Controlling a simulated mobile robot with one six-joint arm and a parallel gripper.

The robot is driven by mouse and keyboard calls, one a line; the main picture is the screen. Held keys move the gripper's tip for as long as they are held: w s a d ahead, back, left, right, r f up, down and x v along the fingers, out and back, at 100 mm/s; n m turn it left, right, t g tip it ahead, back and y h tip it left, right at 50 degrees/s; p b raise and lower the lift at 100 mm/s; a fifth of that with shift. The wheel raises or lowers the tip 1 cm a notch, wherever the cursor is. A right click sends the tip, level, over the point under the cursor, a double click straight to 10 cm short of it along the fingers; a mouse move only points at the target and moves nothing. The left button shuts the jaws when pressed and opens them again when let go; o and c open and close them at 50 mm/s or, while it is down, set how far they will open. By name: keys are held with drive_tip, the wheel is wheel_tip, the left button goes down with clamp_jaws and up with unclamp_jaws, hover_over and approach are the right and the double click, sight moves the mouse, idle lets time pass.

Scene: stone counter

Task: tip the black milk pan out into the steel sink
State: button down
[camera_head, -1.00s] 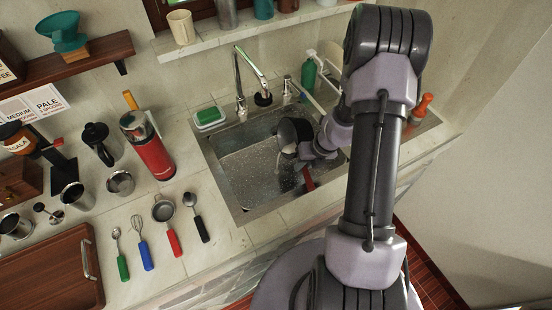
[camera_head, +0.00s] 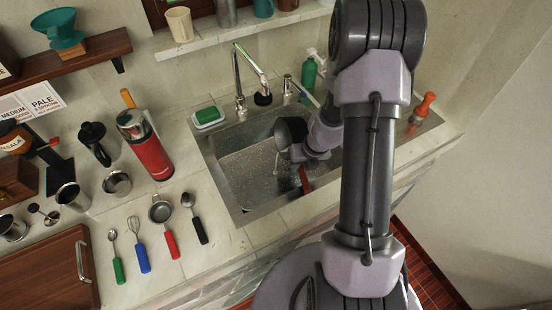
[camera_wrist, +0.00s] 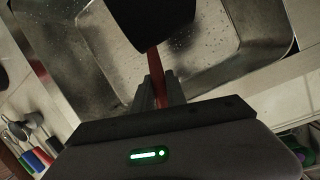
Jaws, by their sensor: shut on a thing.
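The black milk pan (camera_head: 284,132) is held over the steel sink (camera_head: 237,193), tipped on its side in the head view. Its dark outside also shows at the top of the wrist view (camera_wrist: 152,18), with drops on the sink's metal around it. My gripper (camera_wrist: 160,92) is shut on the pan's red handle (camera_wrist: 154,62). The handle's end shows below my wrist in the head view (camera_head: 305,180). My arm hides the right part of the sink. A thin pale streak shows below the pan's rim; I cannot tell if it is liquid. The pan's inside is mostly hidden.
The tap (camera_head: 240,85) stands behind the sink, close to the pan. A green sponge (camera_head: 207,116) on a dish, a green bottle (camera_head: 308,78) and an orange-handled tool (camera_head: 421,108) line the sink. A red flask (camera_head: 146,145) and several utensils stand or lie on the left.

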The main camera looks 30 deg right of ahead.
drive_tip(key=shift+a+h, duration=0.2)
drive_tip(key=shift+h, duration=0.1)
drive_tip(key=w+d+f+m+t+y, duration=0.1)
drive_tip(key=d+f+t+y, duration=0.1)
drive_tip(key=d+y, duration=0.55)
drive_tip(key=s+d+r+m+y+b, duration=0.1)
drive_tip(key=s+d+r+y+b, duration=0.1)
drive_tip(key=d+r+y+b, duration=0.4)
drive_tip(key=y+b, duration=0.2)
drive_tip(key=b, duration=0.1)
drive_tip(key=shift+d+r+t, duration=0.15)
drive_tip(key=shift+d+t, duration=0.1)
drive_tip(key=shift+t, duration=0.05)
drive_tip(key=shift+y, duration=0.25)
